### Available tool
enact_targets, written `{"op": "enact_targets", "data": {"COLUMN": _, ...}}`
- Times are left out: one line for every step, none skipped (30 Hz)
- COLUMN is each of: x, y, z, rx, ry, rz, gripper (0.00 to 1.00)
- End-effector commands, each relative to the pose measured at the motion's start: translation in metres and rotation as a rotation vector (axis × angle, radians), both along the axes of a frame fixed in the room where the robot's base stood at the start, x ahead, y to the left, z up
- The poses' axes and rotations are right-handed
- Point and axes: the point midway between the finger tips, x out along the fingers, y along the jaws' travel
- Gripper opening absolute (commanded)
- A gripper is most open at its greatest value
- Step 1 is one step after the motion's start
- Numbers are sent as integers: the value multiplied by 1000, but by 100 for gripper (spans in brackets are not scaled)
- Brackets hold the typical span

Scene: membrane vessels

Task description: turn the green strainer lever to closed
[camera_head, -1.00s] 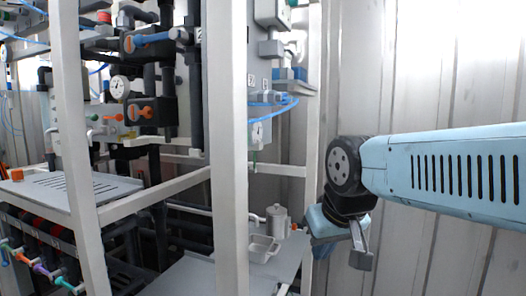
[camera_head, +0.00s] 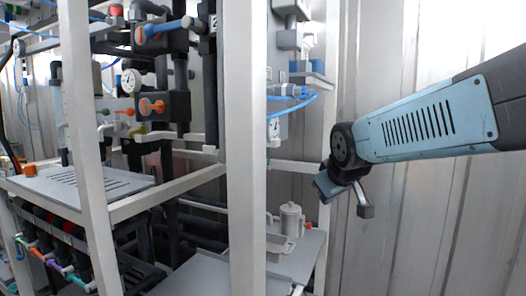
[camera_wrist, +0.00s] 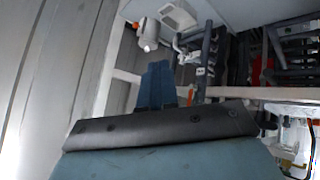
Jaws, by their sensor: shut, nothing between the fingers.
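Small coloured levers sit in a row low on the left in the head view, a green lever (camera_head: 25,242) among them beside a purple one. Another small green handle (camera_head: 104,112) shows higher up on the pipework; I cannot tell which is the strainer lever. My gripper (camera_wrist: 158,70) is shut and empty in the wrist view, its blue fingers side by side. In the head view my gripper (camera_head: 326,187) hangs at the right, beyond the front post and far from the levers. No green lever can be made out in the wrist view.
White rack posts (camera_head: 246,150) stand between my gripper and the levers. A grey shelf (camera_head: 203,274) carries a white jug (camera_head: 291,220) and a tray (camera_head: 272,246). Orange-handled valves (camera_head: 153,107) and gauges are behind the posts. The corrugated wall (camera_head: 420,220) is close behind my arm.

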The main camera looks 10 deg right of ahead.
Motion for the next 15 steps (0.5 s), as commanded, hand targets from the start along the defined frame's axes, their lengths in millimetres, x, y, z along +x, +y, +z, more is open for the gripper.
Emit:
{"op": "enact_targets", "data": {"x": 24, "y": -4, "z": 4, "rx": -50, "ry": -34, "rz": 37, "gripper": 0}}
{"op": "enact_targets", "data": {"x": 38, "y": -7, "z": 7, "rx": -83, "ry": -59, "rz": 62, "gripper": 0}}
{"op": "enact_targets", "data": {"x": 56, "y": -10, "z": 12, "rx": -128, "ry": -94, "rz": 98, "gripper": 0}}
{"op": "enact_targets", "data": {"x": 70, "y": -12, "z": 15, "rx": -163, "ry": -118, "rz": 125, "gripper": 0}}
{"op": "enact_targets", "data": {"x": 84, "y": -14, "z": 18, "rx": -197, "ry": -144, "rz": 150, "gripper": 0}}
{"op": "enact_targets", "data": {"x": 101, "y": -16, "z": 22, "rx": -245, "ry": -176, "rz": 186, "gripper": 0}}
{"op": "enact_targets", "data": {"x": 115, "y": -17, "z": 24, "rx": -280, "ry": -202, "rz": 213, "gripper": 0}}
{"op": "enact_targets", "data": {"x": 127, "y": -18, "z": 27, "rx": -316, "ry": -226, "rz": 240, "gripper": 0}}
{"op": "enact_targets", "data": {"x": 144, "y": -19, "z": 29, "rx": -362, "ry": -259, "rz": 276, "gripper": 0}}
{"op": "enact_targets", "data": {"x": 157, "y": -19, "z": 31, "rx": -398, "ry": -284, "rz": 303, "gripper": 0}}
{"op": "enact_targets", "data": {"x": 169, "y": -20, "z": 33, "rx": -434, "ry": -308, "rz": 329, "gripper": 0}}
{"op": "enact_targets", "data": {"x": 186, "y": -20, "z": 35, "rx": -482, "ry": -341, "rz": 365, "gripper": 0}}
{"op": "enact_targets", "data": {"x": 198, "y": -20, "z": 36, "rx": -516, "ry": -366, "rz": 391, "gripper": 0}}
{"op": "enact_targets", "data": {"x": 209, "y": -20, "z": 36, "rx": -552, "ry": -390, "rz": 419, "gripper": 0}}
{"op": "enact_targets", "data": {"x": 224, "y": -19, "z": 37, "rx": -599, "ry": -424, "rz": 454, "gripper": 0}}
